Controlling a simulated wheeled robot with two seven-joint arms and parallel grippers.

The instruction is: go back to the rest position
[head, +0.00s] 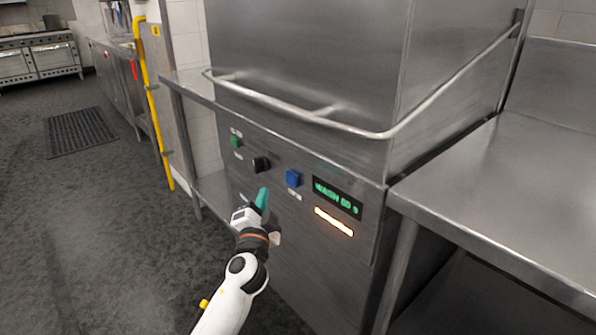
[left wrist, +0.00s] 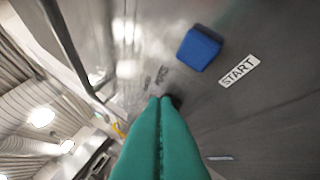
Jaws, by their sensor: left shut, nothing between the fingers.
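My left gripper (head: 263,198) has teal fingers and is shut and empty. In the head view it is in front of the dishwasher's control panel, just below the black knob (head: 261,164). In the left wrist view the teal fingers (left wrist: 160,105) are pressed together, with the blue button (left wrist: 199,48) and its START label (left wrist: 239,71) above and to the right. I cannot tell whether the fingertips touch the panel. My right gripper is not in view.
The steel dishwasher (head: 300,70) has a bar handle (head: 300,115), a green button (head: 236,142), a blue button (head: 293,178) and a lit display (head: 338,197). A steel counter (head: 520,190) stands at right. Open floor (head: 110,220) lies at left, with a dark mat (head: 80,132) and yellow pipe (head: 152,90).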

